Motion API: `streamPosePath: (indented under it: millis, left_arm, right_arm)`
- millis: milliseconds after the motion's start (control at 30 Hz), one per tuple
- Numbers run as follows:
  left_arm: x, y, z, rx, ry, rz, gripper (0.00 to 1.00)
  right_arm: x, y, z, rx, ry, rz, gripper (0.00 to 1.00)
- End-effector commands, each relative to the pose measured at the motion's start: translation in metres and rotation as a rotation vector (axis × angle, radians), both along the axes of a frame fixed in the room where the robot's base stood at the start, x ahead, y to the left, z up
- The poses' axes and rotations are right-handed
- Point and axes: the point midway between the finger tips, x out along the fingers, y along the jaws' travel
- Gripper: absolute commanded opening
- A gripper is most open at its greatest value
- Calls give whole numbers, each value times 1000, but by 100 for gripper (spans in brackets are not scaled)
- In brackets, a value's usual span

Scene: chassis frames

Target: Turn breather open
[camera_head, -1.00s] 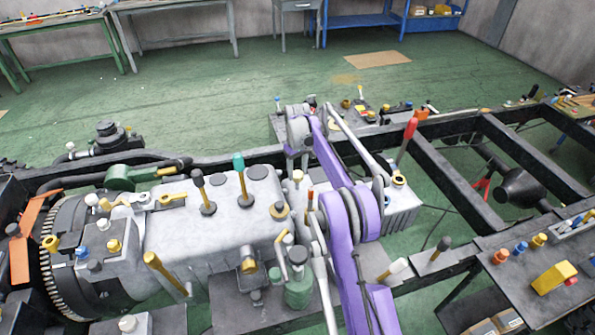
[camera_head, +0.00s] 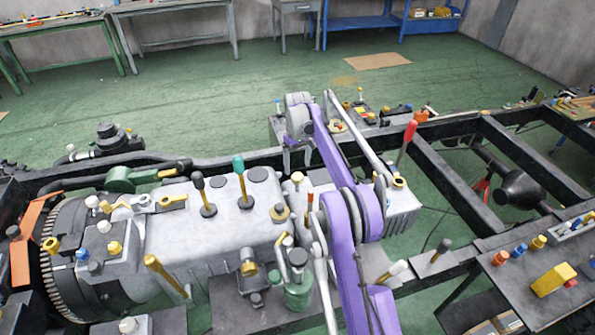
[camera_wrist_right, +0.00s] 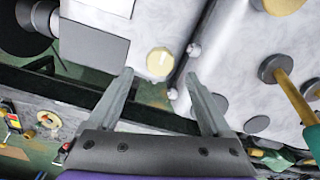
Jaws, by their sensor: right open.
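A round pale-yellow cap (camera_wrist_right: 160,62) with a white mark on top lies just beyond and between the fingertips of my right gripper (camera_wrist_right: 159,76) in the right wrist view. It may be the breather; no label confirms this. The gripper is open and empty, its two grey fingers spread, and no contact with the cap shows. In the head view a cream-topped knob (camera_head: 297,178) at the right end of the grey gearbox (camera_head: 225,225) seems to be the same cap. My right arm reaches over the frame there, and its fingers are hard to make out. My left gripper is not in view.
Levers with a dark knob (camera_head: 197,180) and a green knob (camera_head: 238,163) rise from the gearbox. A red-handled lever (camera_head: 408,135) stands to the right. The dark chassis rail (camera_head: 450,112) runs behind. A small parts tray with loose items lies beyond it.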

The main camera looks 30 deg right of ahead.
Motion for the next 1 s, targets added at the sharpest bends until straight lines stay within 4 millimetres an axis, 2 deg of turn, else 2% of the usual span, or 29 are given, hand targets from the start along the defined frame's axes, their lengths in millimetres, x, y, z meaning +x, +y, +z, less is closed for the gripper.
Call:
streamPosePath:
  millis: [33, 100, 333, 500, 1000]
  left_arm:
    - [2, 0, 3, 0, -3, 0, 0]
    - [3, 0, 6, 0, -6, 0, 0]
    - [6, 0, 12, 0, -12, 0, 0]
    - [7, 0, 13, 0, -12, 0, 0]
    - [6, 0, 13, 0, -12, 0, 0]
  right_arm:
    - [1, 0, 14, 0, -2, 0, 83]
    - [1, 0, 28, 0, -2, 0, 83]
    - [1, 0, 58, 0, -2, 0, 83]
    - [0, 0, 63, 0, -1, 0, 83]
    - [0, 0, 63, 0, 0, 0, 83]
